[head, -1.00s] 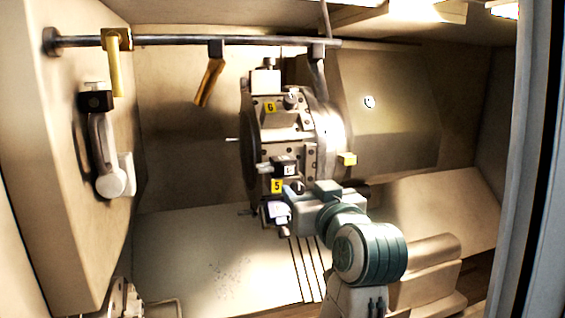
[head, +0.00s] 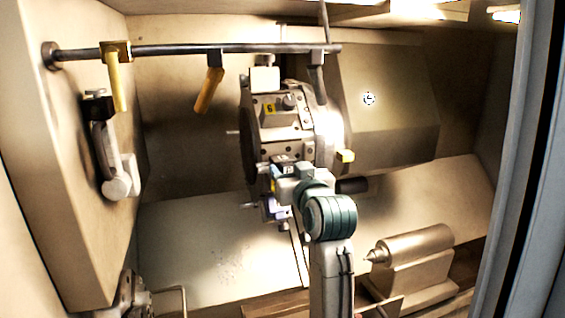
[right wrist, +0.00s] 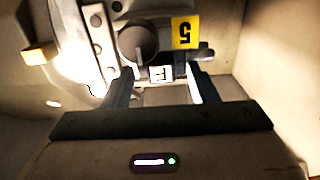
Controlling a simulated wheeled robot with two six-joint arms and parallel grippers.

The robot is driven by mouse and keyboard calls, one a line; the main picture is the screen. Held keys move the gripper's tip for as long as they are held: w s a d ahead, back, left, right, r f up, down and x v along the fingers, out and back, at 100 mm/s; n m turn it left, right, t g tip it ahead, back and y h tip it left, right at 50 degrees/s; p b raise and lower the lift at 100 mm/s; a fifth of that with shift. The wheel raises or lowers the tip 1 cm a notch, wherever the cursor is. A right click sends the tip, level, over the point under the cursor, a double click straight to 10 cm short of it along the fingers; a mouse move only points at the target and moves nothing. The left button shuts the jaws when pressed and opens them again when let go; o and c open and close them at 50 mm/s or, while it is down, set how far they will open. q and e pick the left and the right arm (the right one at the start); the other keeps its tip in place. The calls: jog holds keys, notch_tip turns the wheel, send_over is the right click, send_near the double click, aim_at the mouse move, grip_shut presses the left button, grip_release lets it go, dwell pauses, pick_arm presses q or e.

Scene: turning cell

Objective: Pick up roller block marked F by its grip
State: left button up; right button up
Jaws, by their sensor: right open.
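The roller block marked F (head: 284,158) is a small dark block with a white label, on the face of the tool turret (head: 283,128). In the right wrist view, the F block (right wrist: 160,73) shows its white label between my fingers, beside a yellow 5 tag (right wrist: 185,33). My right gripper (right wrist: 160,69) is open, with one finger on each side of the block. I cannot tell whether the fingers touch it. In the head view my right gripper (head: 277,174) covers part of the block and the 5 tag. My left gripper is not in view.
A lavender block (head: 275,208) sits on the turret just below my gripper. A yellow 6 tag (head: 269,109) marks a station above. A tailstock (head: 415,245) stands at lower right. A rail (head: 180,52) with hanging yellow handles crosses the top. The floor at left is clear.

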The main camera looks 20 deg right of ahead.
jog(key=shift+a, duration=0.1)
grip_shut()
jog(key=shift+r, duration=0.2)
jog(key=shift+f, duration=0.1)
